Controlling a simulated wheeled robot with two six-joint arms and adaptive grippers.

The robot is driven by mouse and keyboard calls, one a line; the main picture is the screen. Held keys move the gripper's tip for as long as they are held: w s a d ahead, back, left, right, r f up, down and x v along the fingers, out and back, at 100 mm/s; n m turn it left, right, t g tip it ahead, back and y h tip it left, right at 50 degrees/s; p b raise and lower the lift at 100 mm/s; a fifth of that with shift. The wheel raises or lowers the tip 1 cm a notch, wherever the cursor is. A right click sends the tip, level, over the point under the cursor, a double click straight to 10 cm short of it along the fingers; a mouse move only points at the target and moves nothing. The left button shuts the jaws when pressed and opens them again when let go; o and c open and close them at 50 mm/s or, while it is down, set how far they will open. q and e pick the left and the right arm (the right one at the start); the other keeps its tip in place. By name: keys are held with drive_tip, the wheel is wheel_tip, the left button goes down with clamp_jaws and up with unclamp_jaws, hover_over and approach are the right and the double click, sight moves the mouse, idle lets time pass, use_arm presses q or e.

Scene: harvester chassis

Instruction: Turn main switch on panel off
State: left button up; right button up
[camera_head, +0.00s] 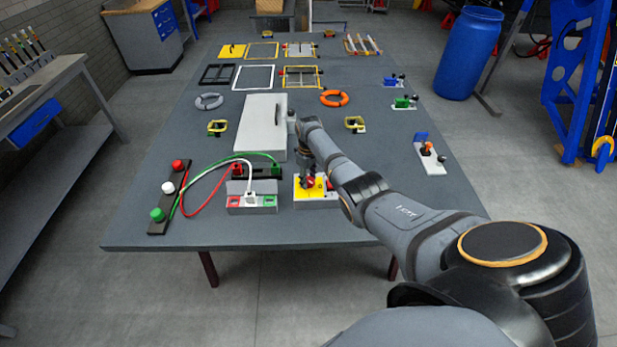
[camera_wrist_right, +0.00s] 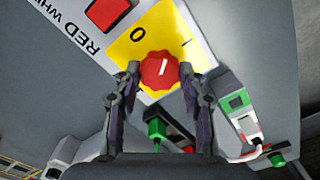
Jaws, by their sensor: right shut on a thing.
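The panel (camera_head: 318,198) is a white box with a yellow plate near the front of the table. The red main switch knob (camera_wrist_right: 158,71) sits on the yellow plate (camera_wrist_right: 150,35) in the right wrist view. It bears a short white mark, and a "0" is printed on the plate beside it. My right gripper (camera_wrist_right: 160,78) has one finger on each side of the knob and is shut on it. In the head view my right gripper (camera_head: 308,174) reaches down over the panel and partly hides the knob. My left gripper is not in view.
A red button (camera_wrist_right: 107,13) is on the same panel. The table's front right is clear.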

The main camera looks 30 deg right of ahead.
sight(308, 180)
drive_tip(key=n, duration=0.5)
drive_tip(key=shift+r+n, duration=0.1)
drive_tip(key=shift+n, duration=0.2)
drive_tip(key=n, duration=0.4)
drive_tip(key=shift+n, duration=0.4)
drive_tip(key=o, duration=1.2)
drive_tip(key=shift+c, duration=0.2)
wheel_tip(308, 180, up, 12)
